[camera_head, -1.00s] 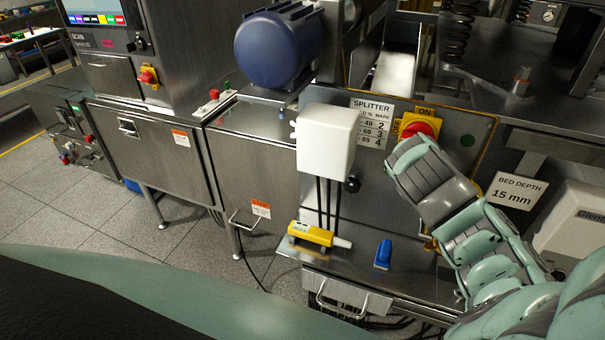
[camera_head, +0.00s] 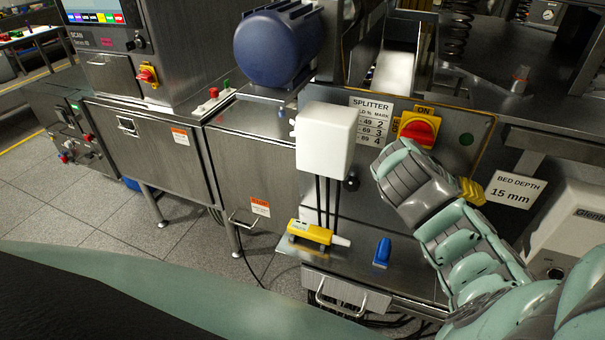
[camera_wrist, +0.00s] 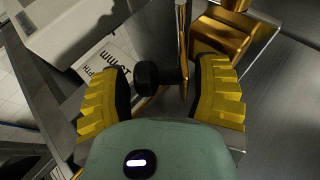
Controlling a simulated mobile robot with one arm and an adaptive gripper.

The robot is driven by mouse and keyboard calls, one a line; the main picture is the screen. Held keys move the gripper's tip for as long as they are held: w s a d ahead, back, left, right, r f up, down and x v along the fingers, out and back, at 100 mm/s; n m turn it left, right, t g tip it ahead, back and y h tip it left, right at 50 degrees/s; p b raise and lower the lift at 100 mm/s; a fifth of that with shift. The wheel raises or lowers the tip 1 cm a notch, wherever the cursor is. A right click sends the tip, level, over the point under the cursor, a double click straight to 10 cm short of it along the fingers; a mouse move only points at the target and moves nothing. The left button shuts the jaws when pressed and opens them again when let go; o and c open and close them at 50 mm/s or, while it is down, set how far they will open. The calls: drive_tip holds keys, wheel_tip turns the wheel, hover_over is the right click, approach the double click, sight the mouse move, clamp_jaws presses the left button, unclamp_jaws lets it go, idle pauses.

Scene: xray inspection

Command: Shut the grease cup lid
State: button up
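In the wrist view, my gripper (camera_wrist: 160,90) is open, its two yellow ribbed fingers spread apart. A black knob (camera_wrist: 153,77) lies between them, nearer the left finger, with no clear grip on it. The knob joins a thin brass plate (camera_wrist: 184,45), seen nearly edge-on beside the right finger; it looks like the grease cup lid. A larger brass body (camera_wrist: 225,35), probably the cup, stands behind to the right. In the head view, only a yellow finger (camera_head: 471,191) of my gripper shows past my wrist, and the cup is hidden behind my arm.
The splitter panel with its red switch (camera_head: 418,130) is just above my wrist. A bed depth sign (camera_head: 512,191) is to the right. A yellow tool (camera_head: 311,232) and a blue object (camera_head: 382,252) lie on the steel shelf (camera_head: 350,268) at lower left.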

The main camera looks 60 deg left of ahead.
drive_tip(key=shift+o, duration=0.8)
